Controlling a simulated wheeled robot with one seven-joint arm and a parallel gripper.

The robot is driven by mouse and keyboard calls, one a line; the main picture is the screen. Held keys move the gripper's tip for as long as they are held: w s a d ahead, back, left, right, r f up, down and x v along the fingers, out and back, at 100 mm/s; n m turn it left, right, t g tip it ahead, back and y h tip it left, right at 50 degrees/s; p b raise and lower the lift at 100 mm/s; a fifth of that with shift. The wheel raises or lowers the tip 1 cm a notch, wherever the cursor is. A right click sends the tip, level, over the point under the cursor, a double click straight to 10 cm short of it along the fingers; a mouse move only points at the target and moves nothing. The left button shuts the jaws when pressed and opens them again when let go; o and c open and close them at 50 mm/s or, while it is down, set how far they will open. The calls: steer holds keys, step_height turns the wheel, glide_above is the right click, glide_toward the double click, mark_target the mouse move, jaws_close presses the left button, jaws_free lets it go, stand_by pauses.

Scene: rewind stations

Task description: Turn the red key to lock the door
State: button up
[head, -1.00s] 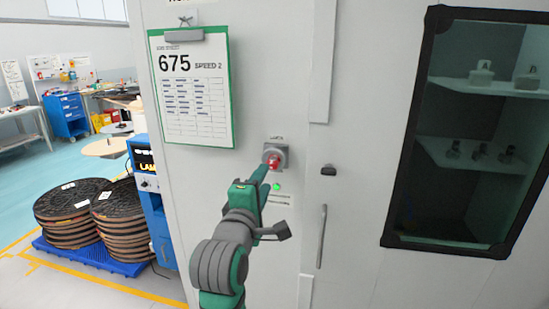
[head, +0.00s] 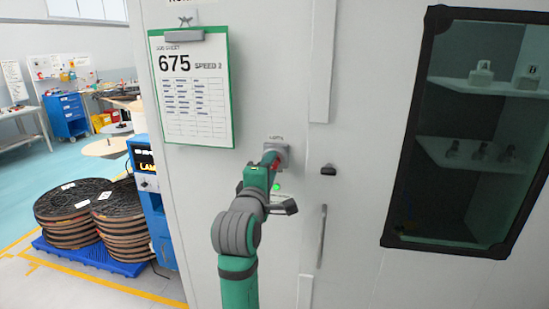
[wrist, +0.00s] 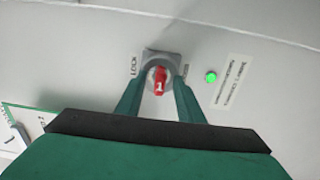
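A label reading LOCK is beside the plate in the wrist view. My gripper (wrist: 160,80) is open, with one green finger on each side of the key and a small gap showing on both sides. The door (head: 350,225) is to the right and looks closed, with a vertical grey handle (head: 321,236).
A green light (wrist: 211,77) is lit near the lock. A black latch (head: 328,170) sticks out on the door, right of the lock. A clipboard (head: 190,90) hangs up and left. Stacked reels (head: 72,212) on a blue pallet stand at the left.

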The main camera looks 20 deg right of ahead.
jaws_close()
steer(key=n, duration=0.6)
steer(key=shift+d+n, duration=0.1)
steer(key=shift+n, duration=0.3)
